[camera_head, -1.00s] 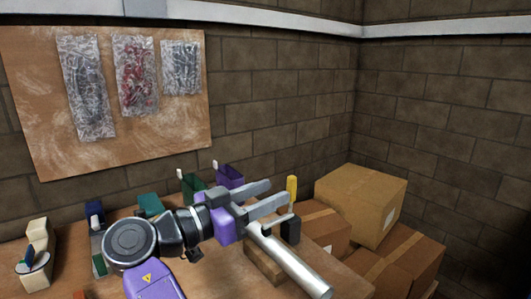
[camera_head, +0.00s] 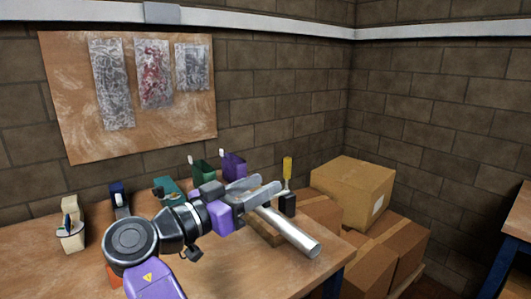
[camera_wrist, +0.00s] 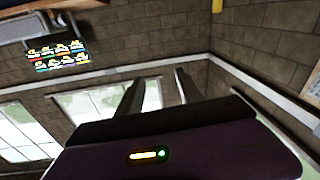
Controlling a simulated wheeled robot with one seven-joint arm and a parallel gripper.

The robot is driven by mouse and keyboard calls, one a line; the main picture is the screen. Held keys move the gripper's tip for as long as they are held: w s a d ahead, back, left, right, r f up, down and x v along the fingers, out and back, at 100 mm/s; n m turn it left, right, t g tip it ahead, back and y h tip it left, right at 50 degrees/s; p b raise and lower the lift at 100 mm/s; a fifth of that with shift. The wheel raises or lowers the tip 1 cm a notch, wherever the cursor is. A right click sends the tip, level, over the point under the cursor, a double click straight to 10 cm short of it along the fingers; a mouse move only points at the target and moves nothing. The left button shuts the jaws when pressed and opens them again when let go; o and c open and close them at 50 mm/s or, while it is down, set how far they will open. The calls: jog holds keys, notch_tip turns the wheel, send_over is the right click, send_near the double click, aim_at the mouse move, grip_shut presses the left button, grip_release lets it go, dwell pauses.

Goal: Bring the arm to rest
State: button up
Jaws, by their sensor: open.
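My gripper (camera_head: 266,190) is open in the head view, with its two fingers spread and pointing right above the workbench (camera_head: 205,265). My purple arm (camera_head: 150,280) is bent in front of it. A shiny metal tube (camera_head: 292,234) lies tilted across a wooden block on the bench, just below and right of the fingers. I cannot tell the exact gap between them. In the wrist view, my gripper (camera_wrist: 158,90) has nothing between its fingers; wall and windows show behind them.
Green (camera_head: 204,172) and purple (camera_head: 233,165) bins stand behind the gripper. A black holder with a yellow-handled tool (camera_head: 287,170) stands near the tube. Cardboard boxes (camera_head: 352,190) are stacked right of the bench. Another table (camera_head: 520,215) is at the right edge.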

jog(key=w+a+n+t+y, duration=0.3)
jog(key=a+n+y, duration=0.1)
jog(key=a+f+n+t+y, duration=0.2)
jog(key=a+f+n+y, duration=0.1)
jog(key=f+n+y, duration=0.4)
jog(key=s+d+f+n+y+b, duration=0.1)
jog(key=s+f+y, duration=0.1)
jog(key=f, duration=0.3)
jog(key=s+d+f+n+y+b, duration=0.1)
jog(key=s+f+y, duration=0.1)
jog(key=f, duration=0.4)
jog(key=s+d+f+n+y+b, duration=0.1)
jog(key=s+f+y, duration=0.1)
jog(key=s+f, duration=0.2)
jog(key=shift+s+f, duration=0.2)
jog(key=shift+f, duration=0.8)
jog(key=s+d+f+m+g+h+b, duration=0.15)
jog(key=s+d+f, duration=0.25)
jog(key=s+d, duration=0.7)
jog(key=s+d+f+m+h+b, duration=0.15)
jog(key=s+d+f+b, duration=0.35)
jog(key=s, duration=1.3)
jog(key=s+d+f+m+g+p, duration=0.1)
jog(key=s+d+f+m, duration=0.2)
jog(key=s+d, duration=0.85)
notch_tip(320, 180, up, 15)
jog(key=s+a+p, duration=0.2)
jog(key=p, duration=1.2)
